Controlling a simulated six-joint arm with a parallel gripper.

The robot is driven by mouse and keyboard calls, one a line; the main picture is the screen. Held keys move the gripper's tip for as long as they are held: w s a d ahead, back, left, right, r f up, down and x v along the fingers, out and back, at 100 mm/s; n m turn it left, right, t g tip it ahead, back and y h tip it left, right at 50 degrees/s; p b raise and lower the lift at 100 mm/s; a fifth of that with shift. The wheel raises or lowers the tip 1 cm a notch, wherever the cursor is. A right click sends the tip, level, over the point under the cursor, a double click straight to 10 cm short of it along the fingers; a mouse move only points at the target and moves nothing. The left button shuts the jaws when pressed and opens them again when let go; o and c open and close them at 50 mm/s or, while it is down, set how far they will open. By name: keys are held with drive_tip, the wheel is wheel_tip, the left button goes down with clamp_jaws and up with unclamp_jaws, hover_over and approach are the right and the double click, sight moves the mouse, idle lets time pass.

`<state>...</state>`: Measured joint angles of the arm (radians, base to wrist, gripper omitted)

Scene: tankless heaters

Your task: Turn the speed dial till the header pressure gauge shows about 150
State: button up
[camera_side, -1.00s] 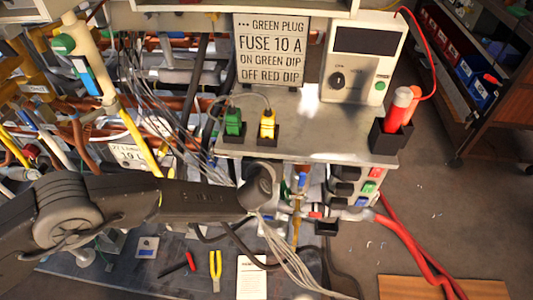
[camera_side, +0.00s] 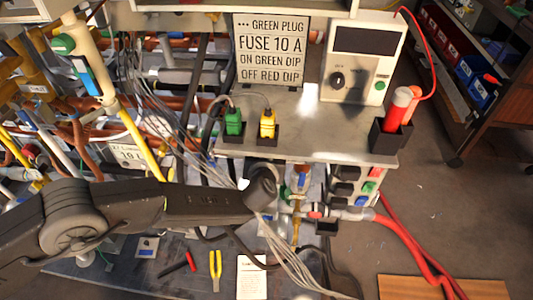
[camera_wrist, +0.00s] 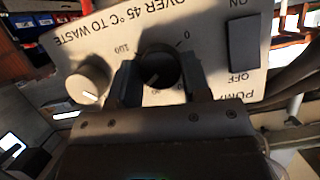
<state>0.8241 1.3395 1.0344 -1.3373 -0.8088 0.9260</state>
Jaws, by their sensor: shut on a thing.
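In the wrist view a dark round dial (camera_wrist: 154,74) with a pale pointer line sits on a cream panel, inside a printed scale with 0 and 100 readable. The picture is upside down, so the lettering is inverted. My gripper (camera_wrist: 158,78) is shut on this dial, one finger on each side of it. The name of the dial is not readable. In the side view my wrist end hides the gripper and the dial, below the grey shelf. I cannot make out a header pressure gauge in either view.
A cream knob (camera_wrist: 88,82) and a dark rocker switch (camera_wrist: 243,46) flank the dial. In the side view a fuse sign (camera_side: 271,50), a green plug (camera_side: 233,121), a yellow plug (camera_side: 267,124) and a control box (camera_side: 364,57) stand above. Loose grey wires hang close by.

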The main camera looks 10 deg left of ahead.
drive_tip(key=o, duration=0.9)
drive_tip(key=v, duration=1.3)
drive_tip(key=shift+s+d+r, duration=0.1)
drive_tip(key=shift+s+r, duration=0.1)
drive_tip(key=shift+s, duration=0.1)
